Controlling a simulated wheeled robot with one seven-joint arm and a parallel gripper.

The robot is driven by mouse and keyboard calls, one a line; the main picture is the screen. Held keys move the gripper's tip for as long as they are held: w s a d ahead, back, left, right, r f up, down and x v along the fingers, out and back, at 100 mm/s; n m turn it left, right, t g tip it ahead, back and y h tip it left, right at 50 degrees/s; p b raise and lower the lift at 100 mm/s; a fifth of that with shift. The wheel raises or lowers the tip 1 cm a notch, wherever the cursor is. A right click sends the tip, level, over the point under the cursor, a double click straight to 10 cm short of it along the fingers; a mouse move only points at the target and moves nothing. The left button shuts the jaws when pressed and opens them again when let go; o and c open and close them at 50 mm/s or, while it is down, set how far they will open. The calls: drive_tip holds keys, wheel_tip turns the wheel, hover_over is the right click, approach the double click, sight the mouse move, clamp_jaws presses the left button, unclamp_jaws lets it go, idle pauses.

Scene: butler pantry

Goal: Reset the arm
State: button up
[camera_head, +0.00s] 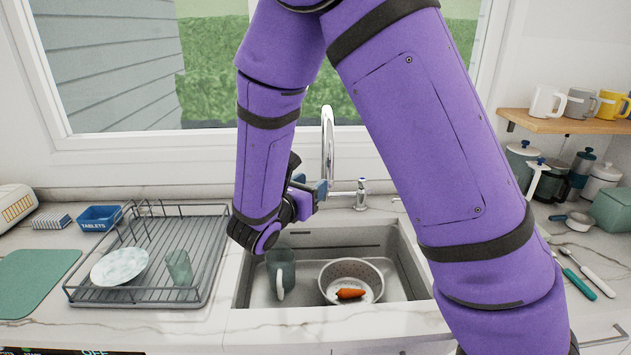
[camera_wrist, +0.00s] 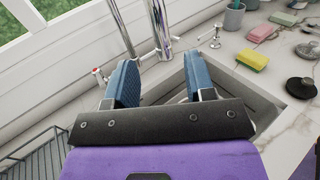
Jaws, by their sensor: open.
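My purple arm reaches in from the upper right and bends down over the sink in the head view. My gripper (camera_head: 312,193) is above the back of the sink, close to the faucet. In the wrist view my gripper (camera_wrist: 162,88) has its two blue fingers spread apart, with nothing between them. The faucet (camera_wrist: 158,25) rises just beyond the fingers. The sink (camera_head: 309,238) below holds a grey-green mug (camera_head: 281,268) and a metal colander (camera_head: 346,269) with a carrot (camera_head: 350,294) in it.
A dish rack (camera_head: 197,284) left of the sink holds a plate (camera_head: 120,266) and a glass (camera_head: 178,267). Sponges (camera_wrist: 253,59) lie on the counter beyond the sink in the wrist view. Mugs (camera_head: 547,103) stand on a wooden shelf (camera_head: 572,124) at right. The window (camera_head: 130,65) is behind.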

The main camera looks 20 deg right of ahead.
idle(0.4)
drive_tip(key=s+d+r+m+g+y, duration=0.3)
drive_tip(key=s+d+r+m+g, duration=0.15)
drive_tip(key=s+m, duration=0.25)
drive_tip(key=s+d+r+m+g+y, duration=0.2)
drive_tip(key=s+d+r+m+g, duration=0.1)
drive_tip(key=s+d+m+g, duration=0.3)
drive_tip(key=s+a+r+m+t+y, duration=0.3)
drive_tip(key=s+m+y, duration=0.2)
drive_tip(key=s, duration=0.1)
drive_tip(key=s+a+r+m+t+y, duration=0.3)
drive_tip(key=s+r+m+y, duration=0.1)
drive_tip(key=s+m+y, duration=0.1)
drive_tip(key=shift+s+r+m, duration=0.3)
drive_tip(key=shift+s+m, duration=0.5)
drive_tip(key=shift+s, duration=0.2)
